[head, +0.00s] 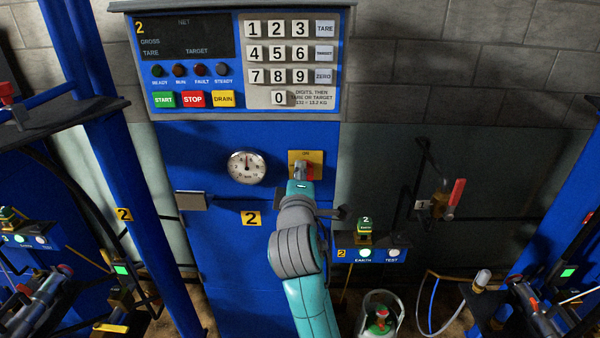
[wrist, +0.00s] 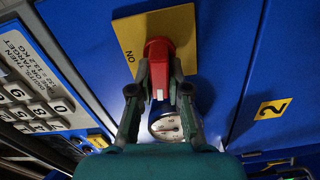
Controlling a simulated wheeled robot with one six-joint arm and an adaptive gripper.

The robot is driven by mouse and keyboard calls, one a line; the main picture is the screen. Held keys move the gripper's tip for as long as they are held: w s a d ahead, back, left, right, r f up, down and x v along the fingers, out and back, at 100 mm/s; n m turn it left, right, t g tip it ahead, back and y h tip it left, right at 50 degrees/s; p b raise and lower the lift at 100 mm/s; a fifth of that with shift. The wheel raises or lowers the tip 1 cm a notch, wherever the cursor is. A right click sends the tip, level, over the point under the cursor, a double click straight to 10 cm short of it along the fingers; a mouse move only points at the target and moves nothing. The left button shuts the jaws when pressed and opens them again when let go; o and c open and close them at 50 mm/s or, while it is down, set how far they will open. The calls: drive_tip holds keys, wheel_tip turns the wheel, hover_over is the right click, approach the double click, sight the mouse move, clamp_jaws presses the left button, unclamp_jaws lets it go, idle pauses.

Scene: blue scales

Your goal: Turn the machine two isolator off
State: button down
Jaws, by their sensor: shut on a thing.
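The machine two isolator is a yellow plate (head: 319,158) on the blue cabinet front, right of the round gauge (head: 247,168) in the head view. It carries a red handle (wrist: 160,48), seen in the wrist view against its yellow plate (wrist: 185,22). The word ON shows on the plate. My gripper (wrist: 160,78) is shut on the red handle, one finger on each side. In the head view my gripper (head: 301,175) hides most of the handle. I cannot tell exactly which way the handle points.
Above is the machine's control panel (head: 248,115) with a dark display and keypad. A box with EARTH and TEST buttons (head: 372,254) juts out at lower right. A red-handled valve (head: 455,195) is farther right. Blue posts (head: 125,150) stand at left.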

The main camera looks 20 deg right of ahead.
drive_tip(key=shift+f+n, duration=0.15)
drive_tip(key=shift+n, duration=0.65)
drive_tip(key=c, duration=1.1)
unclamp_jaws()
drive_tip(key=v, duration=1.2)
